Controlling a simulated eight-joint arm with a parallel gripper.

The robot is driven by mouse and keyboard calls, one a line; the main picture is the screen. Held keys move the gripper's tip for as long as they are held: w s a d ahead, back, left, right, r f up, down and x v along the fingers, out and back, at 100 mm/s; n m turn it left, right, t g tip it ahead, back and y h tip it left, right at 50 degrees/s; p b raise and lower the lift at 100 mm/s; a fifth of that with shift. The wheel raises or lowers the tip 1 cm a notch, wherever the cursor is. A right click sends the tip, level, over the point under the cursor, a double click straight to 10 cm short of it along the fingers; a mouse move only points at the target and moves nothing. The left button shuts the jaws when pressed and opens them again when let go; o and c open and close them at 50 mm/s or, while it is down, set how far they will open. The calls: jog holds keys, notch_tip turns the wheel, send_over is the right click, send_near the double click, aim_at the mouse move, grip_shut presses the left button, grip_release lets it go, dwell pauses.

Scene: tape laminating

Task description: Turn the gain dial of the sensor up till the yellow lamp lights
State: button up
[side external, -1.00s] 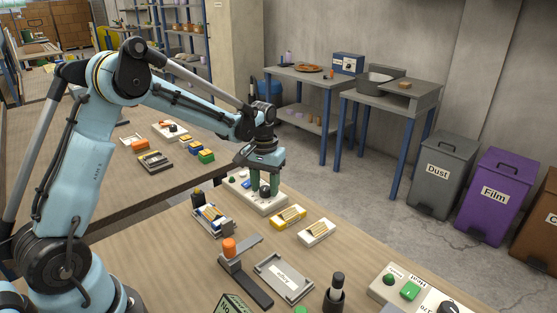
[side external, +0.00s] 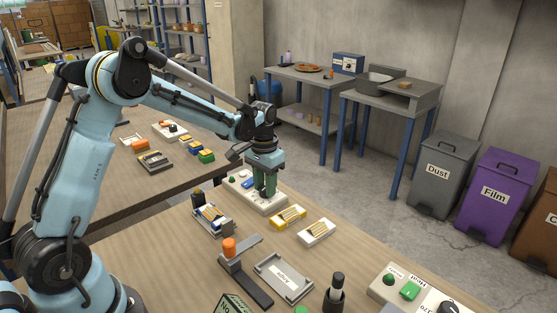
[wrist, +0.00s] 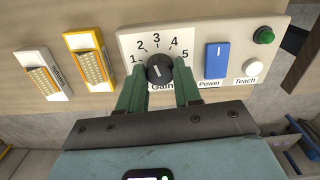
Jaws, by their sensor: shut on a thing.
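The sensor box (wrist: 221,27) is pale, with a Gain dial, a blue Power switch (wrist: 216,60), a white Teach button (wrist: 252,67) and a dark green lamp (wrist: 264,35). The black gain dial (wrist: 159,66) sits below a scale from 1 to 5; its exact setting is hard to read. My gripper (wrist: 161,77) is shut on the dial, one green finger on each side of it. In the side external view, my gripper (side external: 264,192) stands over the sensor box (side external: 240,189) and hides the dial. I see no yellow light lit.
A yellow tray (side external: 288,216) and a white tray (side external: 316,232) with strips lie just in front of the sensor. A grey fixture (side external: 284,278) lies nearer. Bare tabletop lies between them.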

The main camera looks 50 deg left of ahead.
jog(key=shift+m, duration=1.5)
jog(key=o, duration=1)
jog(key=shift+o, duration=0.2)
jog(key=shift+r, duration=0.1)
notch_tip(320, 180, up, 12)
